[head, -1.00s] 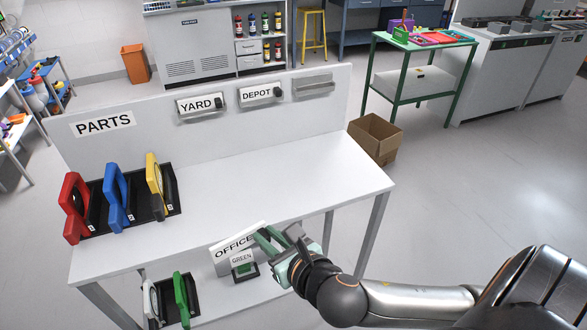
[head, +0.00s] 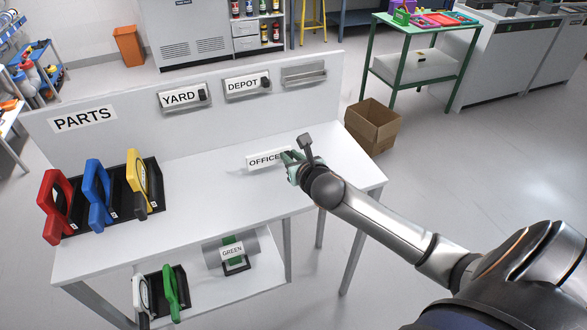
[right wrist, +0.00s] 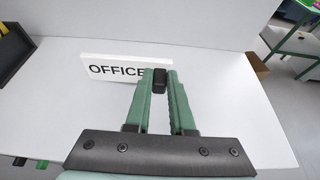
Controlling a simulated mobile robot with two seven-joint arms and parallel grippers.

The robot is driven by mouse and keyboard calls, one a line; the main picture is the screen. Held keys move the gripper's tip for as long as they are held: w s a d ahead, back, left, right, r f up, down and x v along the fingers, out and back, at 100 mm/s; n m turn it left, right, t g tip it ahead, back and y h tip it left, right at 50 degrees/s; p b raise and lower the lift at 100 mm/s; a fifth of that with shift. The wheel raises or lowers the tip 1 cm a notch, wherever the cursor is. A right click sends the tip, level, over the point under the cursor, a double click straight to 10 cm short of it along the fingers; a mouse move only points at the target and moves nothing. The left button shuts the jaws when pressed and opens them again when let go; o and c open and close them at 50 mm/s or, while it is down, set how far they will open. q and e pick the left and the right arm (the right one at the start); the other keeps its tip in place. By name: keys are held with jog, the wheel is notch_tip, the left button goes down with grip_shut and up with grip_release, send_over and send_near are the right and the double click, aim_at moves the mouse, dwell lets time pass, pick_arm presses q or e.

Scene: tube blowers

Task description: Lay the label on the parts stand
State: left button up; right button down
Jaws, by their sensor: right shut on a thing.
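The white label marked OFFICE (head: 264,159) is held by my right gripper (head: 290,158), above the white top of the parts stand (head: 215,190). In the right wrist view the label (right wrist: 112,68) stands out to the left of the fingers (right wrist: 160,80), which are shut on its dark knob. The label is upright with its text facing me. I cannot tell whether its lower edge touches the surface. The stand's back panel bears a PARTS sign (head: 84,118), the YARD label (head: 182,97) and the DEPOT label (head: 246,84). My left gripper is not in view.
An empty holder (head: 304,74) is at the panel's right. Red (head: 56,205), blue (head: 97,195) and yellow (head: 138,180) pieces stand in a black rack at the left. White and green pieces and a GREEN sign (head: 232,252) are on the lower shelf. The tabletop's middle is clear.

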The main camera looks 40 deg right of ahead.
jog(key=f, duration=0.1)
jog(key=w+d+f, duration=0.1)
jog(key=d+f, duration=0.1)
jog(key=shift+w+d+f, duration=0.1)
jog(key=shift+w+f, duration=0.1)
jog(key=shift+w, duration=0.15)
jog(key=shift+f+b, duration=0.55)
jog(key=shift+f, duration=0.9)
jog(key=shift+f, duration=0.15)
jog(key=c, duration=0.8)
grip_release()
